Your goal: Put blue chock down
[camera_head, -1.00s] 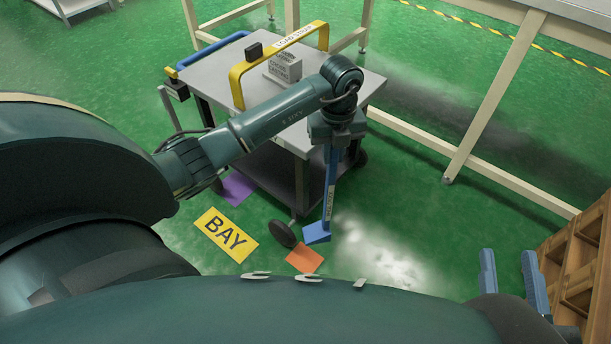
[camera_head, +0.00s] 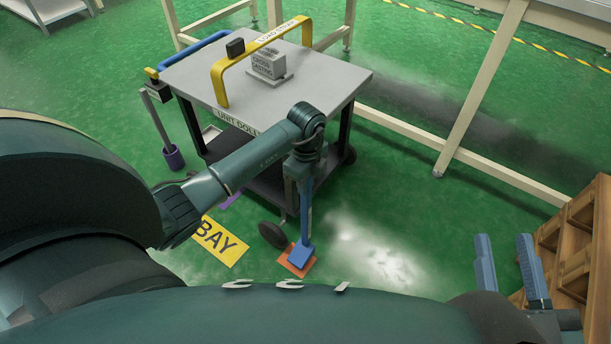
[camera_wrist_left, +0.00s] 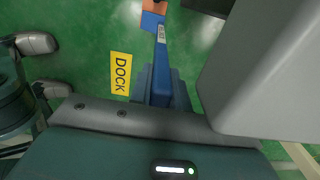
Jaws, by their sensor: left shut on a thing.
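The blue chock (camera_head: 301,256) hangs upright at the end of a long blue handle, in front of the dolly. My left gripper (camera_head: 303,180) is shut on its handle. The chock's foot is over the orange floor square (camera_head: 285,264), covering much of it; I cannot tell if it touches the floor. In the left wrist view the handle (camera_wrist_left: 161,52) runs up from my blue fingers (camera_wrist_left: 158,88) to the foot, beside orange. My right gripper (camera_head: 507,270) is at the lower right, its two fingers apart with nothing between them.
The grey dolly (camera_head: 190,75) carries a yellow load strap (camera_head: 218,85) and a grey casting (camera_head: 267,66). A black wheel (camera_head: 272,235) is close left of the chock. A yellow BAY sign (camera_head: 222,246) lies left; a wooden rack (camera_head: 580,240) stands right. Floor right of the chock is clear.

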